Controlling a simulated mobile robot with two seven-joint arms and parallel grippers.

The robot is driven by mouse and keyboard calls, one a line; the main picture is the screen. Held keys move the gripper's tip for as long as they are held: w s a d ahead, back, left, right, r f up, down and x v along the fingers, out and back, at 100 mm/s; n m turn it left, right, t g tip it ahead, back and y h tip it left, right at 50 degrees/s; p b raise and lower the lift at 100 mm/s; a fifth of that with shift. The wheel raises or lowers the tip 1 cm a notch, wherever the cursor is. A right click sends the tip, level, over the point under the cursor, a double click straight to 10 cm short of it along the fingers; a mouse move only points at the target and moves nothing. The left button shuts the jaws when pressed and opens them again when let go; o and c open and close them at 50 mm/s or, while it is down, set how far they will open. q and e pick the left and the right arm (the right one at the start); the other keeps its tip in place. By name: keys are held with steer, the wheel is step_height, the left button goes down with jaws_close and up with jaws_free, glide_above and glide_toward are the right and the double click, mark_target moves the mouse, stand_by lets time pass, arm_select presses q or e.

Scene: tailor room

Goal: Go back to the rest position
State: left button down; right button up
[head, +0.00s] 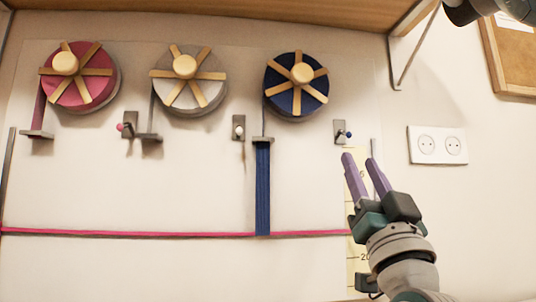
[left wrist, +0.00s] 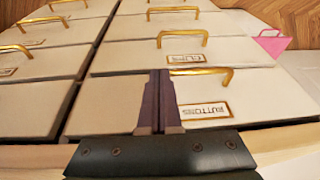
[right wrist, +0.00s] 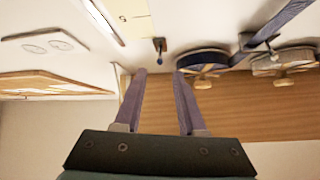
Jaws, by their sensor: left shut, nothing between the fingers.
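My right gripper (head: 359,159) is raised in front of the wall board, at the right of the head view. Its two purple fingers are apart with nothing between them; the right wrist view (right wrist: 160,73) shows the same gap. My left gripper (left wrist: 160,73) appears only in the left wrist view. Its fingers are together and empty, above or in front of white drawers (left wrist: 215,93) with gold handles. One drawer label reads "BUTTONS" and another appears to read "CLIPS".
Pink (head: 82,75), white (head: 187,80) and blue (head: 296,85) ribbon spools hang on the wall. A blue strip (head: 263,190) hangs below the blue spool. A small blue-tipped lever (head: 341,132) is close to my right fingertips. A wooden shelf (head: 250,12) overhangs; a socket (head: 438,145) is at right.

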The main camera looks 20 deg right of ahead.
steer(key=shift+v, duration=1.15)
steer(key=s+a+f+n+g+y+p, duration=0.2)
steer(key=a+f+n+g+y+p, duration=0.4)
steer(key=a+n+g+y+p, duration=0.6)
steer(key=s+m+g+h+p, duration=0.25)
steer(key=s+g+p, duration=1.1)
steer(key=s, duration=1.15)
step_height(320, 180, up, 35)
steer(key=t+p, duration=0.3)
steer(key=p, duration=3.5)
steer(key=shift+d, duration=0.4)
